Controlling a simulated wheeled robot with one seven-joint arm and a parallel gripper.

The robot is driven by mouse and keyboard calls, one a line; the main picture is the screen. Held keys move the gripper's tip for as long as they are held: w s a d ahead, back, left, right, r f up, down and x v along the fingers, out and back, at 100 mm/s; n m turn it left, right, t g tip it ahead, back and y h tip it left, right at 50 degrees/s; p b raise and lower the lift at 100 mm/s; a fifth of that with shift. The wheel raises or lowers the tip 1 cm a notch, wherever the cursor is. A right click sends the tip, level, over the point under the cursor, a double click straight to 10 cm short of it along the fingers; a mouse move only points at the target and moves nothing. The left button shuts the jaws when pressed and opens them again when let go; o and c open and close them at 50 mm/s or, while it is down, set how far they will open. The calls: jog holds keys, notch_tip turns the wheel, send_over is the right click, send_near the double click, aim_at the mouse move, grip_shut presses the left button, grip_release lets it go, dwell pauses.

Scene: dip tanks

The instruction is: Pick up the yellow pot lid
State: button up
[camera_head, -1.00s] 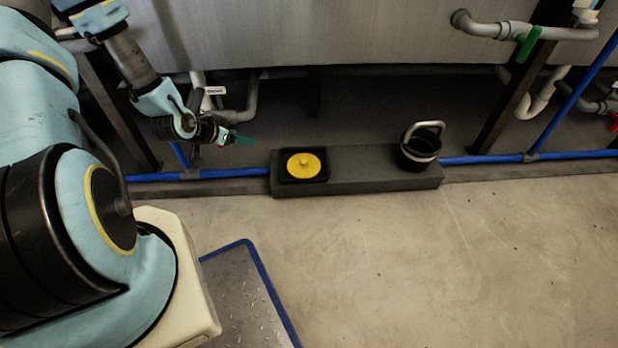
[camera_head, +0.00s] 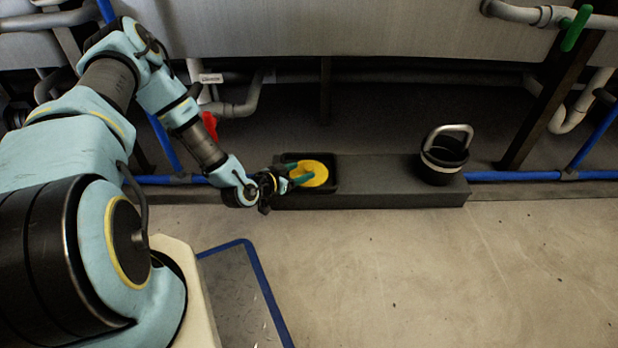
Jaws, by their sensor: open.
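The yellow pot lid (camera_head: 318,172) is a flat round disc lying in a shallow black tray (camera_head: 332,185) at the left end of a low dark block. My gripper (camera_head: 299,175) reaches in from the left, low over the lid's left part. Its green fingers are open and overlap the lid in the picture. They hide part of the lid, including its middle knob. I cannot tell whether the fingers touch it.
The low dark block (camera_head: 395,190) stands against the wall foot. A black bucket with a metal handle (camera_head: 443,157) sits at its right end. Blue pipes (camera_head: 540,176) run along the floor edge. Grey tanks (camera_head: 370,30) hang above. The concrete floor (camera_head: 450,280) in front is clear.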

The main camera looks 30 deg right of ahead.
aim_at(307, 168)
jog(key=b+x, duration=0.1)
jog(key=x, duration=0.1)
jog(key=b+x, duration=0.2)
jog(key=x, duration=0.1)
jog(key=shift+w+a+f, duration=0.1)
jog(key=shift+a+f, duration=0.15)
jog(key=shift+f, duration=0.05)
jog(key=shift+w+d+b, duration=0.2)
jog(key=shift+d+b, duration=0.1)
jog(key=shift+d, duration=0.05)
grip_shut()
